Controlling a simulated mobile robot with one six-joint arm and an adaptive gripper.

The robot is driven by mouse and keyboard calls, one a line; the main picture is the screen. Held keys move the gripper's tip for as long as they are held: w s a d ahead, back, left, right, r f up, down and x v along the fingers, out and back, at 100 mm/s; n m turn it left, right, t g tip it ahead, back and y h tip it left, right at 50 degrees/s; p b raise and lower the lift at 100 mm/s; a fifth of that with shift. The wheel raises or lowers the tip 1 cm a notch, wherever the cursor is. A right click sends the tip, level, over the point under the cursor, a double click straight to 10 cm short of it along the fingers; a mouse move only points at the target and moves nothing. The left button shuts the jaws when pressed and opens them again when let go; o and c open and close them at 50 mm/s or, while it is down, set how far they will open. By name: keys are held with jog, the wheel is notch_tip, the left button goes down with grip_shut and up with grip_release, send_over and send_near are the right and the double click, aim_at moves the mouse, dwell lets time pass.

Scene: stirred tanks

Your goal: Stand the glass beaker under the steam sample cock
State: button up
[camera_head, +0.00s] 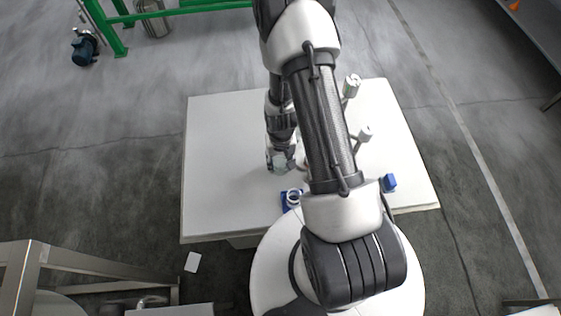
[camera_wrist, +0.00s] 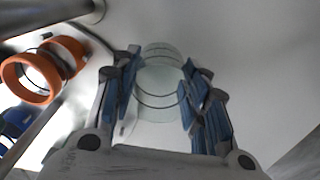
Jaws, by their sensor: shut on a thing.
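My gripper (camera_wrist: 160,95) is shut on the clear glass beaker (camera_wrist: 158,75), with blue finger pads on both its sides. In the head view my gripper (camera_head: 281,168) points down over the left-middle of the white table, and the beaker (camera_head: 283,162) shows faintly there. I cannot tell whether the beaker touches the table. Two pale fittings with knob-like tops, one farther back (camera_head: 352,86) and one nearer (camera_head: 364,133), stand right of my arm. I cannot tell which, if either, is the steam sample cock; my arm hides part of this area.
The white table (camera_head: 225,140) is bare on its left side. Orange rings (camera_wrist: 35,78) and a grey pipe (camera_wrist: 45,17) are close left in the wrist view.

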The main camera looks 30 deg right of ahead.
jog(key=shift+f, duration=0.2)
jog(key=o, duration=1)
jog(key=shift+r, duration=0.1)
